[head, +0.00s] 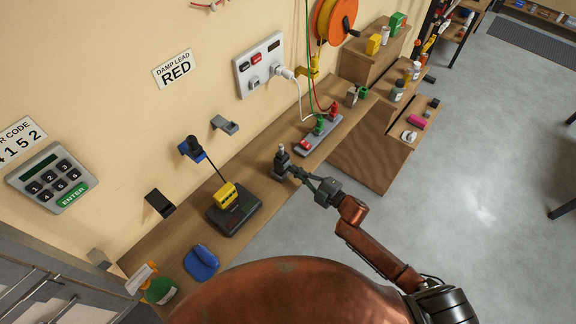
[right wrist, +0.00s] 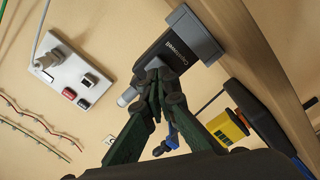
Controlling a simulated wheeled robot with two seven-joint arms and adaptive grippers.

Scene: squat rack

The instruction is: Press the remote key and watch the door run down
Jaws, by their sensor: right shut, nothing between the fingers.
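My right gripper (head: 300,175) is shut and empty, with its fingertips close against a small dark grey device (head: 281,160) on the wall bench. In the right wrist view the fingertips (right wrist: 157,82) overlap the face of this device (right wrist: 196,40), beside its lettering; I cannot tell whether they touch it. The device has a pale grey cylinder at one end. No part is clearly marked as a remote key, and I cannot make out the door. My left gripper is not in view.
A yellow block (head: 226,193) sits on a black unit (head: 238,214) left of the gripper. A grey strip with red and green posts (head: 318,135) lies beyond. A socket panel (head: 259,64) and keypad (head: 50,178) are on the wall. The floor (head: 470,180) at right is mostly clear.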

